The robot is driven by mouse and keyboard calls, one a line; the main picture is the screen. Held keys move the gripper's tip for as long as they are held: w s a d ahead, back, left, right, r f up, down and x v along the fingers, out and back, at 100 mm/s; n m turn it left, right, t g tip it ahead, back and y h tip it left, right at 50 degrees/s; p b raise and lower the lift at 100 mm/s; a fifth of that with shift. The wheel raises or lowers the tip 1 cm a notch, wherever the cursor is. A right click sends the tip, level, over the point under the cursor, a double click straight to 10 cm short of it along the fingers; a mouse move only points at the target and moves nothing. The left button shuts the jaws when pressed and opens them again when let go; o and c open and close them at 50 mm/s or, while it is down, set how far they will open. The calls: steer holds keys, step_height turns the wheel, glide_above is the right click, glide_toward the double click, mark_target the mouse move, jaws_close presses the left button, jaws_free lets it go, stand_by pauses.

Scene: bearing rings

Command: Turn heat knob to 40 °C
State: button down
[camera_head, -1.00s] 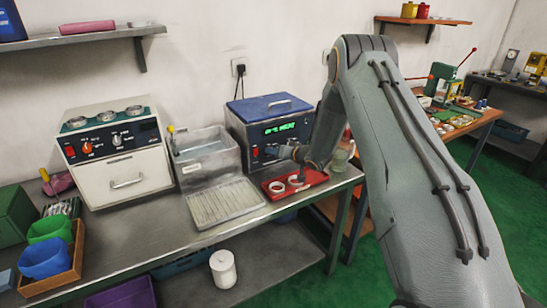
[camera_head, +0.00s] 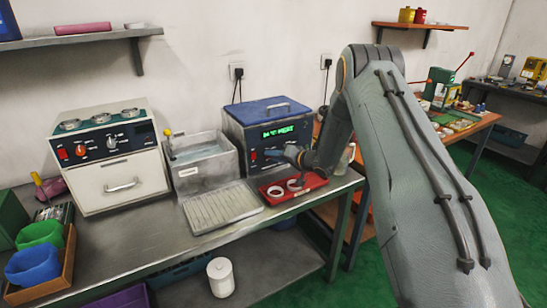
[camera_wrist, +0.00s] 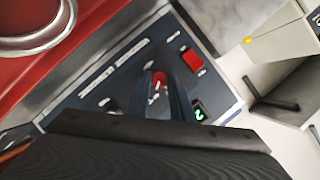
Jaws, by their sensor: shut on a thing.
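My gripper (camera_head: 285,153) is at the front control panel (camera_wrist: 90,92) of the blue-lidded grey heater (camera_head: 232,128). In the wrist view its two fingers (camera_wrist: 160,88) close around a small red-topped knob (camera_wrist: 159,78) with a pale pointer mark. The fingers hide the knob's sides and part of the scale, so its exact setting cannot be read. A red switch (camera_wrist: 192,62) sits beside the knob.
A red tray (camera_head: 312,183) with white rings lies below the gripper. A grey water basin (camera_head: 200,170) and ribbed drain tray (camera_head: 225,204) are to the left. A white oven (camera_head: 110,180) with its own knobs stands farther left.

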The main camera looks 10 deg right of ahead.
steer(key=shift+d, duration=0.1)
steer(key=c, duration=1.5)
jaws_free()
steer(key=shift+c, duration=0.2)
steer(key=b+v, duration=0.1)
steer(key=v, duration=0.6)
steer(key=shift+s+d+r+b, duration=0.15)
steer(key=shift+s+d+b, duration=0.1)
steer(key=shift+s+b, duration=0.05)
